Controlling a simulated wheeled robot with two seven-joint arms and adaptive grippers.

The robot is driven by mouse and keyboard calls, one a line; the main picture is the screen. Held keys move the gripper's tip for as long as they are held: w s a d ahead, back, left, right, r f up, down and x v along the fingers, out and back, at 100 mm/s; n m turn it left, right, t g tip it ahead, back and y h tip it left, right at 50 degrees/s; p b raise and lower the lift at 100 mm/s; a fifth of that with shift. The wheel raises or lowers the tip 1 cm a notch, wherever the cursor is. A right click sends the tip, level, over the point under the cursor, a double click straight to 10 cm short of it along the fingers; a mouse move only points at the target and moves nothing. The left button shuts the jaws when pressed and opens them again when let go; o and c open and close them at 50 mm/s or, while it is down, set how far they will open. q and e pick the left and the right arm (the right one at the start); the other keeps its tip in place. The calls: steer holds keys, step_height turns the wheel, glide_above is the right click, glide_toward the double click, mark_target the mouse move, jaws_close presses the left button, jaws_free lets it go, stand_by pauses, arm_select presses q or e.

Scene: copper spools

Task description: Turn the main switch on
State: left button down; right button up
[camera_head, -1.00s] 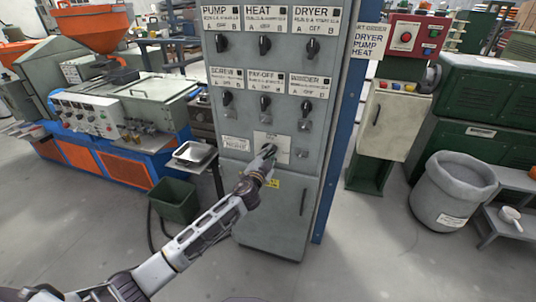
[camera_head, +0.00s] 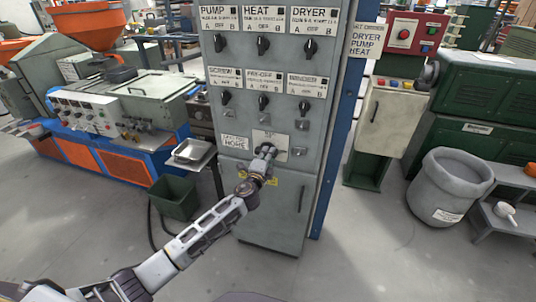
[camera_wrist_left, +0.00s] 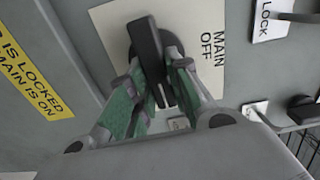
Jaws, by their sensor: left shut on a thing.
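The main switch is a black handle (camera_wrist_left: 147,48) on a round black base, set on a pale plate (camera_wrist_left: 112,28) marked MAIN and OFF in the left wrist view. In the head view the pale plate (camera_head: 281,141) is on the lower front of the grey cabinet, and my gripper largely hides the switch. My left gripper (camera_head: 266,150) is at this plate. In the left wrist view its green-padded fingers (camera_wrist_left: 158,80) lie on both sides of the handle and are shut on it. My right gripper is not in view.
The grey cabinet (camera_head: 228,112) carries several other black knobs above the main switch. A yellow label (camera_wrist_left: 32,75) is beside the plate. A metal tray (camera_head: 190,152) and a dark green bin (camera_head: 174,197) stand left of the cabinet. A grey barrel (camera_head: 450,188) stands right.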

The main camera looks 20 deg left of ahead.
arm_select(q)
steer(key=shift+m, duration=0.4)
steer(key=shift+d, duration=0.1)
steer(key=c, duration=1.4)
jaws_free()
steer(key=shift+c, duration=0.2)
steer(key=shift+o, duration=0.6)
steer(key=shift+f, duration=0.1)
steer(key=shift+s, duration=0.1)
steer(key=s, duration=1.1)
steer(key=shift+s+a, duration=0.2)
steer(key=shift+s, duration=0.2)
